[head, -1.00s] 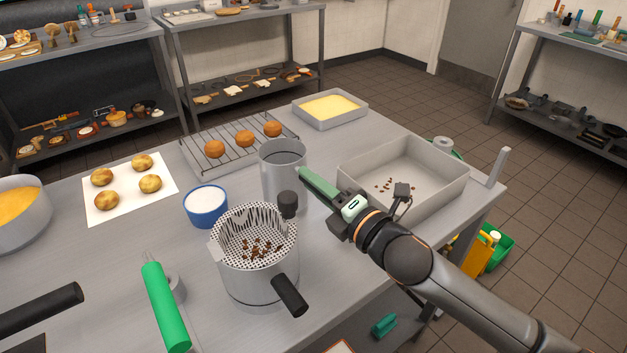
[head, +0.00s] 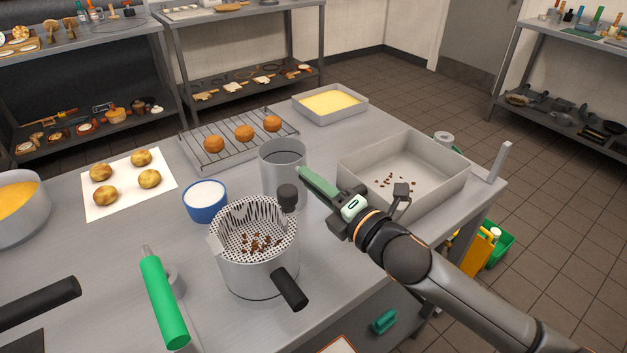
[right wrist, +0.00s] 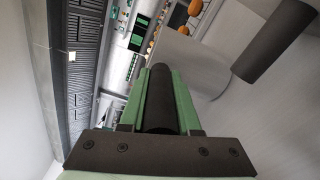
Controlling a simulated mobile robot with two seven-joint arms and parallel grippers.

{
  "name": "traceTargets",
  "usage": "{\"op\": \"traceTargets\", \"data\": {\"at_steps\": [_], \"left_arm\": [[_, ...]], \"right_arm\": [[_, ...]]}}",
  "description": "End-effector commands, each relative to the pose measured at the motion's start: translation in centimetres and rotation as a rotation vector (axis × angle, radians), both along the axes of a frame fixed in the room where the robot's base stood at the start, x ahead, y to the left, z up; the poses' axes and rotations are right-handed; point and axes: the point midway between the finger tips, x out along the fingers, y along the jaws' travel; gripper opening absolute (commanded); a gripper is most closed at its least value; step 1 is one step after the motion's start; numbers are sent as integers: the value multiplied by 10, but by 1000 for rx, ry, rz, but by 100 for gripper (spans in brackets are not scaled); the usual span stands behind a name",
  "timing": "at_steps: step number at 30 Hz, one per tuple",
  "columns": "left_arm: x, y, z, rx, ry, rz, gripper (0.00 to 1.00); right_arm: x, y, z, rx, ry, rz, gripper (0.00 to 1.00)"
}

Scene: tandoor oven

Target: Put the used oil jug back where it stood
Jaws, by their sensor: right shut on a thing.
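The oil jug, a tall grey metal cylinder (head: 282,158), is upright among the things on the steel table (head: 120,260). Its base is partly hidden behind the perforated strainer pot (head: 258,265), so I cannot tell whether it touches the table. A black handle (head: 287,196) shows on its near side. My right gripper (head: 303,175) reaches in from the right and is shut at this handle. In the right wrist view a dark handle (right wrist: 160,105) lies between the green fingers. My left gripper is not in view.
The strainer pot holds brown bits and stands close in front of the jug. A blue bowl (head: 205,203) is to the left, a rack (head: 205,160) with brown balls behind, and a deep tray (head: 440,182) to the right. A green-handled tool (head: 164,305) lies in front.

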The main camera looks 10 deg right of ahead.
Motion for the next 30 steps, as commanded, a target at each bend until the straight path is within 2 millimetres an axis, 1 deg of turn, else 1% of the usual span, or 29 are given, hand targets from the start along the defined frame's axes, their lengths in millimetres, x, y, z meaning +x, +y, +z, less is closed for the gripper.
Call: {"op": "traceTargets", "data": {"at_steps": [4,5,13,14,18,19,23,26,30], "left_arm": [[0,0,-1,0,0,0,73],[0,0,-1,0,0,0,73],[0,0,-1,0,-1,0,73],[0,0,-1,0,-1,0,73],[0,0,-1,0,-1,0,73],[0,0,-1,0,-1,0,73],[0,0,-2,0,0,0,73],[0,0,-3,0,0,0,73],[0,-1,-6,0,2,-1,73]], "right_arm": [[0,0,0,2,-8,1,0],[0,0,0,1,-7,1,34],[0,0,-1,0,-3,1,64],[0,0,-1,0,-3,1,66],[0,0,-2,1,-2,1,66],[0,0,-6,-3,8,-1,66],[-3,-1,-5,-2,5,-1,66],[-11,-6,-6,-4,5,-1,66],[-33,-16,-6,-3,4,0,66]]}}
